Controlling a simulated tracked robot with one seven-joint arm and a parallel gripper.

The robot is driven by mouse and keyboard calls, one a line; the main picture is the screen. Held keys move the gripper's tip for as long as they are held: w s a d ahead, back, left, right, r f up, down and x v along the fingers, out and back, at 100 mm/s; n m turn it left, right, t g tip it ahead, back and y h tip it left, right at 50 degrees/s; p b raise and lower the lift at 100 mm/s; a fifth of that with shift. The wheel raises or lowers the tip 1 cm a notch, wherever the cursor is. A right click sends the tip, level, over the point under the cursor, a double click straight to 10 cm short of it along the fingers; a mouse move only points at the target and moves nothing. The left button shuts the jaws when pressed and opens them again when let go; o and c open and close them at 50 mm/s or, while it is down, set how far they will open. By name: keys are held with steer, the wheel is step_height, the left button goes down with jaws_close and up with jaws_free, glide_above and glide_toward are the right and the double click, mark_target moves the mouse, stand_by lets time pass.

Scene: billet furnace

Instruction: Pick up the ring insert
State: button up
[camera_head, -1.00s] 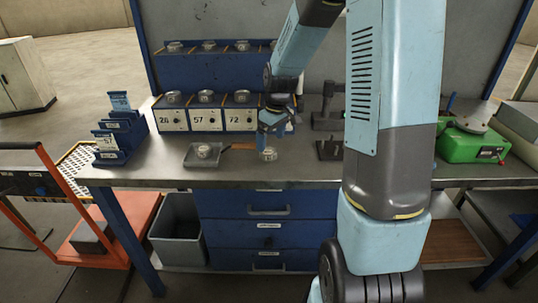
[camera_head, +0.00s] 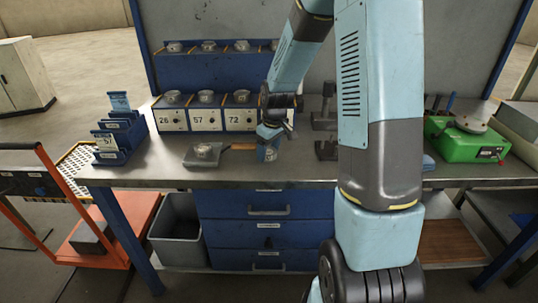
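A small pale metal ring insert (camera_head: 267,149) is at the front of the grey workbench, below my gripper. My gripper (camera_head: 269,152) points straight down with its fingers at the ring, which they partly cover. The fingers are too small and overlapped to tell whether they are open around the ring or shut on it. I cannot tell whether the ring still touches the bench. Another similar ring (camera_head: 204,150) sits in a shallow grey tray (camera_head: 191,161) to the left.
A blue rack (camera_head: 165,124) with numbered bins and several round pieces stands behind. A blue card holder (camera_head: 118,150) is at the left end. A dark fixture (camera_head: 326,150) stands right of the gripper, and a green device (camera_head: 465,143) is farther right.

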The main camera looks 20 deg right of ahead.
steer(key=c, duration=1)
steer(key=shift+c, duration=0.2)
steer(key=shift+r, duration=0.1)
